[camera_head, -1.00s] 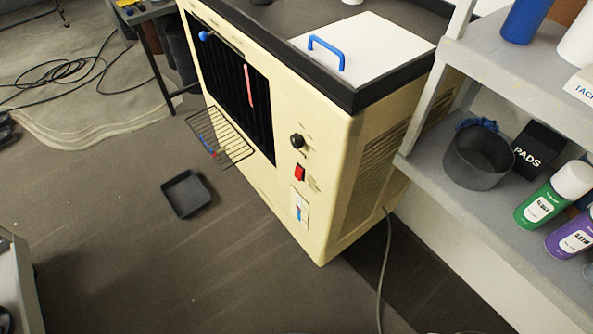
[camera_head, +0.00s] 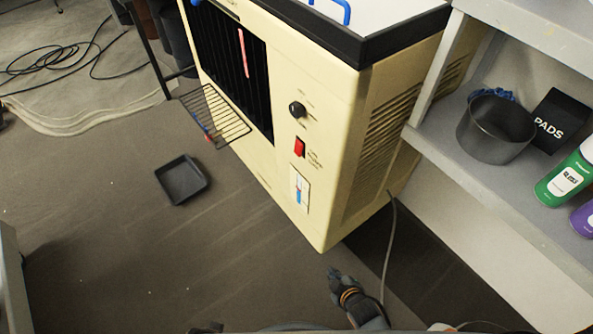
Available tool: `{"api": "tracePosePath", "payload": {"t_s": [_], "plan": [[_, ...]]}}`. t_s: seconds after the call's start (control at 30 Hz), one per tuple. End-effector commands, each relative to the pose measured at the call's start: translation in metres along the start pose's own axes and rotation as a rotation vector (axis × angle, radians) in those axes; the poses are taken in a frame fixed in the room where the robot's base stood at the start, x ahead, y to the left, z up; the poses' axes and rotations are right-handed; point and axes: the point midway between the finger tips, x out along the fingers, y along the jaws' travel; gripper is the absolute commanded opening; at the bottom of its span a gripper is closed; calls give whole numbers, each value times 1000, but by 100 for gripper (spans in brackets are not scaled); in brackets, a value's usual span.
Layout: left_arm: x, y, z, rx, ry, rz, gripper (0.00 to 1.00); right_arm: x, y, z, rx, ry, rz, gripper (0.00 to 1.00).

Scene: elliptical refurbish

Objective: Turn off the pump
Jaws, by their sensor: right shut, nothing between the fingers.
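The cream machine (camera_head: 331,140) stands in the middle, with a black slatted opening on its front. On its front panel are a black knob (camera_head: 297,109), a red switch (camera_head: 299,147) below it, and a small gauge with blue and red marks (camera_head: 300,191). I cannot tell the switch's setting. My right gripper (camera_head: 335,274) is at the bottom, shut and empty. In the picture it is below the machine's lower corner and apart from the switch. My left gripper is not in view.
A grey shelf (camera_head: 515,56) at the right holds a dark pot (camera_head: 495,128), a black PADS box (camera_head: 558,119) and spray cans. A cable (camera_head: 391,245) hangs from the machine's side. A black tray (camera_head: 182,179) lies on the floor, with free floor around it.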

Motion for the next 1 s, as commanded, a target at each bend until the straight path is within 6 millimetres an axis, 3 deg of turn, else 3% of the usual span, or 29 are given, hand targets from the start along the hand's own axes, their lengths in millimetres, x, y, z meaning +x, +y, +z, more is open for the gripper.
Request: {"api": "tracePosePath", "payload": {"t_s": [0.03, 0.17, 0.3, 0.43, 0.53, 0.67, 1.0], "plan": [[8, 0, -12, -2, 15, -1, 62, 11, 13, -27, -77, 70, 50, 0], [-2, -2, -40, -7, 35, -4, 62, 4, 54, -104, -289, 224, 193, 0], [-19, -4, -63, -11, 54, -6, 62, -25, 90, -174, -486, 349, 366, 0], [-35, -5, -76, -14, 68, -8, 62, -57, 113, -219, -615, 420, 507, 0], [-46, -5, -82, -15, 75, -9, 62, -77, 125, -240, -679, 449, 585, 0], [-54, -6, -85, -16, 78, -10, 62, -93, 133, -254, -720, 465, 638, 0], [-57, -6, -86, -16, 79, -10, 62, -97, 135, -257, -727, 468, 648, 0]]}}
